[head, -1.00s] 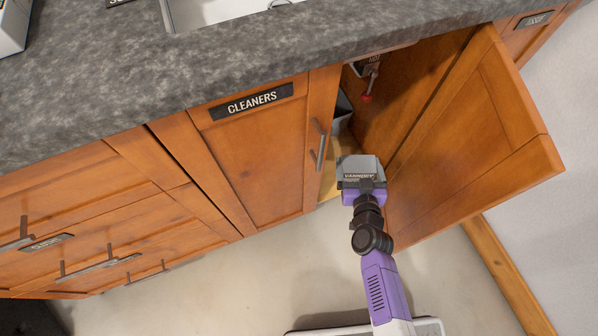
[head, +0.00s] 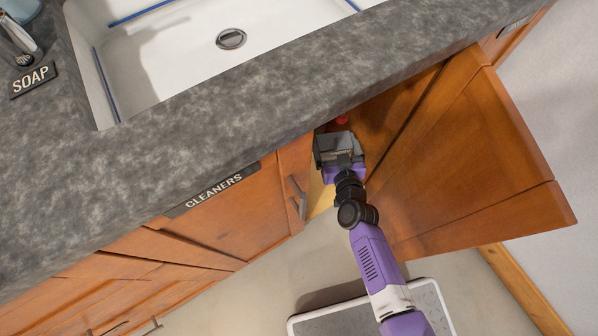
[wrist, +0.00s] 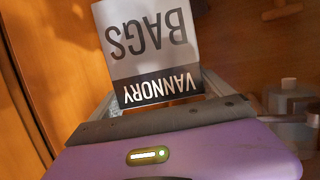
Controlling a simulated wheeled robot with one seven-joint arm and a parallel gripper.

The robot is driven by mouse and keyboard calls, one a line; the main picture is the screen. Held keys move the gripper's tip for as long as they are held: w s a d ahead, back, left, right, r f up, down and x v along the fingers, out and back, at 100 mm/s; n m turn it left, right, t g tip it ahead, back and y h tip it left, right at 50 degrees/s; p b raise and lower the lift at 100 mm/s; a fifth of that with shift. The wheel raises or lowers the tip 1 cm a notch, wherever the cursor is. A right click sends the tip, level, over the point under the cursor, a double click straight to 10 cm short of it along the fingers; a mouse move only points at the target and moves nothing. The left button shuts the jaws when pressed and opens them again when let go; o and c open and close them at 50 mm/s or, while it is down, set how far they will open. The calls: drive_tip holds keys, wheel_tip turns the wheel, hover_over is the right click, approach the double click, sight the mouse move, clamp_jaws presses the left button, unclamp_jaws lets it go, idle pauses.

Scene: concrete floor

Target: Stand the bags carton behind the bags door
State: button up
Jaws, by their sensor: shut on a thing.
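The bags carton (wrist: 150,45) is a white box with a dark band, printed BAGS and VANNORY, upside down in the wrist view. My gripper (head: 336,146) is shut on the carton and reaches into the open cabinet under the sink. In the head view the carton is hard to tell apart from the grey jaws. The open door (head: 470,165) at the right is swung outward, with my arm just left of it. Its outer label is not readable here, and the cabinet's inside is mostly hidden by the counter.
The closed CLEANERS door (head: 235,215) is left of the opening. The grey counter (head: 250,110) with the white sink (head: 180,60) overhangs the cabinet. A red-tipped item (head: 342,119) hangs inside. Pale bottles (wrist: 290,115) stand at the right in the wrist view.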

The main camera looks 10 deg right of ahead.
wheel_tip(320, 180, down, 20)
drive_tip(key=b, duration=1.5)
drive_tip(key=shift+b, duration=0.4)
drive_tip(key=o, duration=1.4)
drive_tip(key=shift+f, duration=0.15)
drive_tip(key=shift+c, duration=0.2)
drive_tip(key=shift+o, duration=0.6)
drive_tip(key=shift+r, duration=0.2)
drive_tip(key=p+v, duration=0.5)
drive_tip(key=v, duration=0.7)
